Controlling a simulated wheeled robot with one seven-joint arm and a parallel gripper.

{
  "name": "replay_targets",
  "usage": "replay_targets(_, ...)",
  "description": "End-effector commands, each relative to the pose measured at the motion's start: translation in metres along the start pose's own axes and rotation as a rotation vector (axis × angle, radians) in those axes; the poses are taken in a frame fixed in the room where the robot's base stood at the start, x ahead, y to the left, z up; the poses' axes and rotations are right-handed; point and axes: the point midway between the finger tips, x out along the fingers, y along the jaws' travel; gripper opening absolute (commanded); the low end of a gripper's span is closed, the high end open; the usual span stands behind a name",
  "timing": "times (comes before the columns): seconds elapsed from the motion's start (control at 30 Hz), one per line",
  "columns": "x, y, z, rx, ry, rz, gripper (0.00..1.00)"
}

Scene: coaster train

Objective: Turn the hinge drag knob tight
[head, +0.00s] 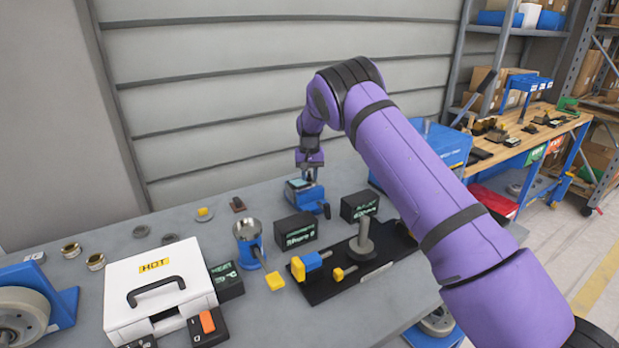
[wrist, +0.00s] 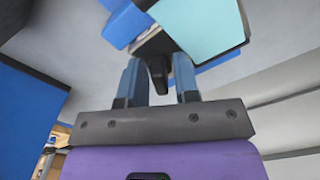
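A small blue device (head: 303,197) with a pale cyan top stands at the back of the grey table. My gripper (head: 310,174) points down at it from above. In the wrist view, the pale cyan panel (wrist: 203,28) and blue body are close ahead of the fingers. A small black knob (wrist: 158,73) shows between the two fingers of my gripper (wrist: 158,63). The fingers are apart, with a visible gap on each side of the knob. I cannot tell for sure that this is the hinge drag knob.
Black boxes with green lettering (head: 296,231) stand in front of the device. A black plate with a grey post (head: 362,240), a silver cup on a blue stand (head: 247,232) and a white HOT case (head: 155,290) fill the front. The back left holds small loose parts.

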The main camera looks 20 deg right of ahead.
Motion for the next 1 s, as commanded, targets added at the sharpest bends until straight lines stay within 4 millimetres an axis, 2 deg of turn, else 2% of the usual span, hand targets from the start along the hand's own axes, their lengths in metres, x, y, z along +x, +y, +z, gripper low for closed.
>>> replay_targets(0.1, 0.0003, -0.0004, 0.0004, 0.0, -0.001, 0.0, 0.3)
replay_targets(0.23, 0.0002, -0.0004, 0.0004, 0.0, -0.001, 0.0, 0.02)
replay_targets(0.27, 0.0002, -0.0003, 0.0004, 0.0, -0.001, 0.0, 0.0)
replay_targets(0.57, 0.0, -0.0002, 0.0003, 0.054, -0.001, 0.001, 0.0)
replay_targets(0.9, -0.0001, -0.0005, 0.0004, 0.436, -0.001, 0.001, 0.0)
replay_targets(1.0, -0.0002, -0.0007, 0.0004, 0.502, -0.001, 0.0, 0.0)
